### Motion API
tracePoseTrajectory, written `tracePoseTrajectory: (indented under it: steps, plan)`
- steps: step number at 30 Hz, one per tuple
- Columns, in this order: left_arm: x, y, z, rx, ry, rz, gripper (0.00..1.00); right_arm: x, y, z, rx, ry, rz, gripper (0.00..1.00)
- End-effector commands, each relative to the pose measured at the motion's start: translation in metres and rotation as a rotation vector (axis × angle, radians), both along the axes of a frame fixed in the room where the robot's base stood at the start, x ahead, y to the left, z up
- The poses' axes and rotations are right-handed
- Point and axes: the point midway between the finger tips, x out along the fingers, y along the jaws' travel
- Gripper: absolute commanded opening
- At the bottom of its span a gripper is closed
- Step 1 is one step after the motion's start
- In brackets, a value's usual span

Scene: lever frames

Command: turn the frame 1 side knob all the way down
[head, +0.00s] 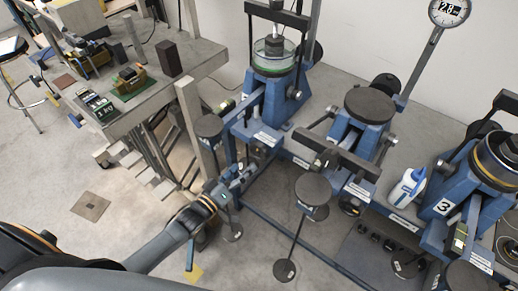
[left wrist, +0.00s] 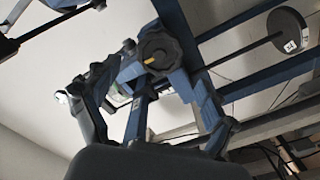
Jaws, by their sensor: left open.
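The leftmost blue lever frame (head: 282,98), which I take for frame 1, stands beside the workbench and has a glass dish on top. My left gripper (head: 234,178) reaches in low at its left front. In the left wrist view, a dark lobed knob (left wrist: 159,50) with a yellow mark sits on the blue frame. My open left gripper (left wrist: 150,92) points at it, with one finger on each side of the picture. The knob lies just beyond or between the fingertips; I cannot tell whether they touch it. In the head view I cannot make out the knob. My right gripper is not in view.
The workbench (head: 196,60) is at the left. More blue frames, one marked 3 (head: 445,207), stand right. A white bottle (head: 406,188) sits between them.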

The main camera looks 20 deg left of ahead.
Motion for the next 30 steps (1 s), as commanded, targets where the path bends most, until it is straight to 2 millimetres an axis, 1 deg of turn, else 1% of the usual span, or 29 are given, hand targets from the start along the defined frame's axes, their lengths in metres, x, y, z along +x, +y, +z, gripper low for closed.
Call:
tracePoseTrajectory:
  steps: [1,16,17,18,20,21,26,27,28,30]
  plan:
    - [0.007,-0.003,-0.002,-0.001,-0.003,0.0,0.85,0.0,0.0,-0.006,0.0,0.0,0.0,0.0]
    - [0.078,-0.029,-0.003,-0.005,-0.001,0.0,0.85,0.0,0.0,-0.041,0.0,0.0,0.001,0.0]
    - [0.08,-0.029,-0.002,-0.004,0.0,0.0,0.83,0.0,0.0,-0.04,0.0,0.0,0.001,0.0]
    - [0.078,-0.028,0.0,-0.004,0.002,0.001,0.75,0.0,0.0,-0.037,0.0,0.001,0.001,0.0]
    - [0.077,-0.028,0.0,-0.004,0.002,0.001,0.62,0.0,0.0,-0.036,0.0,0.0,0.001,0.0]
    - [0.078,-0.028,0.0,-0.004,0.002,0.001,0.54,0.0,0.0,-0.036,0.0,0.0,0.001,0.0]
    - [0.078,-0.027,0.001,-0.004,0.0,0.001,0.22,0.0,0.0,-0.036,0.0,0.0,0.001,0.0]
    - [0.078,-0.027,0.001,-0.004,0.0,0.001,0.14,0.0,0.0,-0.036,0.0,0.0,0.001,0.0]
    - [0.078,-0.027,0.001,-0.004,0.0,0.001,0.1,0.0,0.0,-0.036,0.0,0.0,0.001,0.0]
    - [0.078,-0.027,0.001,-0.005,-0.001,0.001,0.1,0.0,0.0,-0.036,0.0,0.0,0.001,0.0]
